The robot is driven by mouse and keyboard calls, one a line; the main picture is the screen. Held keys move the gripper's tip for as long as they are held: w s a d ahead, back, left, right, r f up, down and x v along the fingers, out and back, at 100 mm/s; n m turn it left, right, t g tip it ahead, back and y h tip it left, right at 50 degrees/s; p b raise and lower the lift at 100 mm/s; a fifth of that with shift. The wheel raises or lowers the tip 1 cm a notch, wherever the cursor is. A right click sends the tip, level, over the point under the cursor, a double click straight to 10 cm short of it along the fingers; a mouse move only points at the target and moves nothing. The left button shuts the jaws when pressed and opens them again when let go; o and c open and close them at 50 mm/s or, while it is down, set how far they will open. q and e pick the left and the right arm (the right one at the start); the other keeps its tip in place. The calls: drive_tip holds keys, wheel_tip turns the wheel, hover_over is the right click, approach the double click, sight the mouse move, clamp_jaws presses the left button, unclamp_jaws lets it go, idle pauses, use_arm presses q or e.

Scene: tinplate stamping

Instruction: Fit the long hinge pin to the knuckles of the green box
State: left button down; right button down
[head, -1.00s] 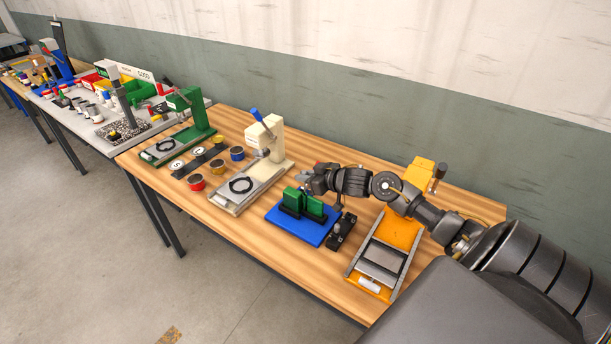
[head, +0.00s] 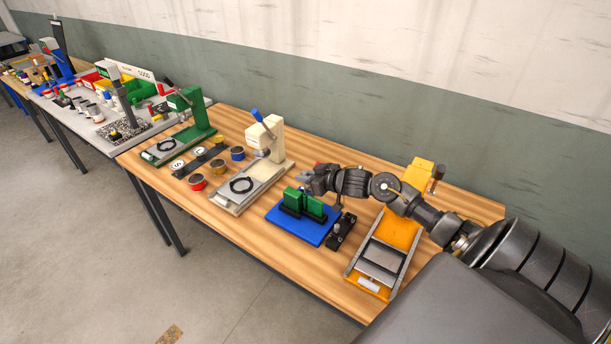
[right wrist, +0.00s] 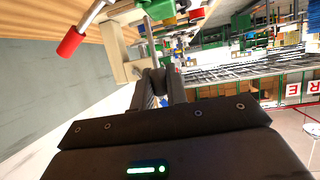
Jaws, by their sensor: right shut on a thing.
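The green box (head: 315,206) stands upright in dark holders on a blue base plate (head: 312,233), in the middle of the table in the head view. My right gripper (head: 304,178) is just behind and above the box, close to its top edge. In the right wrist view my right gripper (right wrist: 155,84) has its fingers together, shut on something. A thin grey rod (right wrist: 149,38) rises beyond the fingertips, probably the long hinge pin. The head view is too small to show the pin or the knuckles, so I cannot tell whether they touch. My left gripper is out of view.
A black block fixture (head: 341,231) stands right of the blue plate. An orange-yellow press (head: 415,230) is farther right, under my right arm. A cream press (head: 262,142) and a green press (head: 196,117) stand to the left. Bare wood lies in front of the blue plate.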

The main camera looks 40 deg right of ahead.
drive_tip(key=shift+f+b, duration=1.05)
drive_tip(key=shift+f, duration=0.95)
drive_tip(key=c, duration=1.3)
unclamp_jaws()
drive_tip(key=shift+s, duration=0.1)
drive_tip(key=shift+b+v, duration=0.9)
drive_tip(key=shift+v, duration=4.45)
drive_tip(key=shift+r, duration=0.1)
